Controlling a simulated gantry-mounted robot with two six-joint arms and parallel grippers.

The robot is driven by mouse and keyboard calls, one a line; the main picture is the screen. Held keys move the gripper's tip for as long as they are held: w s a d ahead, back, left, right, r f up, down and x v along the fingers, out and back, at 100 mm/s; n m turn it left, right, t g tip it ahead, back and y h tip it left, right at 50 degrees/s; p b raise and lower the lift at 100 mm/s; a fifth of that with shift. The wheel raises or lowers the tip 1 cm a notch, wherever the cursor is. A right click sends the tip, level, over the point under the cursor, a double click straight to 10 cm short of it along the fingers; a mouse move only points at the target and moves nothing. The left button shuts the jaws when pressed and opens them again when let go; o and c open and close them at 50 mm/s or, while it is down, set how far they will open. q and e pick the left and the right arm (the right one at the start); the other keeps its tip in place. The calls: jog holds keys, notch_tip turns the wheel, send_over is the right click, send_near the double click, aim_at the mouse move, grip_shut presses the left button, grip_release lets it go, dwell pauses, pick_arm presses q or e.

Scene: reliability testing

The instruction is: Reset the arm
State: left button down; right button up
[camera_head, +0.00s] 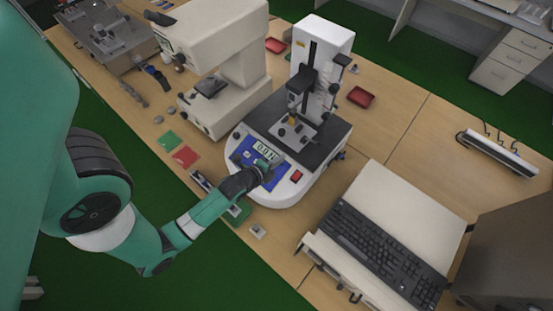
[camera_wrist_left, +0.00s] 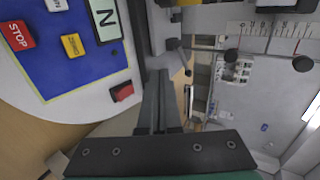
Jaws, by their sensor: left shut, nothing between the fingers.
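My left gripper (camera_head: 268,167) is shut and empty over the front panel of a white force tester (camera_head: 285,194). Its shut fingers also show in the left wrist view (camera_wrist_left: 160,88). The panel is blue with a display (camera_head: 264,150) ending in N. In the left wrist view a red STOP key (camera_wrist_left: 17,35) and a yellow key (camera_wrist_left: 73,45) lie left of the fingers. A red rocker switch (camera_wrist_left: 122,92) is close beside them. I cannot tell whether the fingers touch the panel. My right gripper is not in view.
The tester's column (camera_head: 322,62) rises behind the gripper. A beige instrument (camera_head: 240,75) stands to the left. A keyboard (camera_head: 380,250) lies to the right. Green (camera_head: 169,140) and red (camera_head: 186,156) plates lie near the table edge.

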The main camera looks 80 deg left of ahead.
pick_arm(q)
jog(key=shift+s+d+r, duration=0.3)
jog(key=shift+s, duration=0.05)
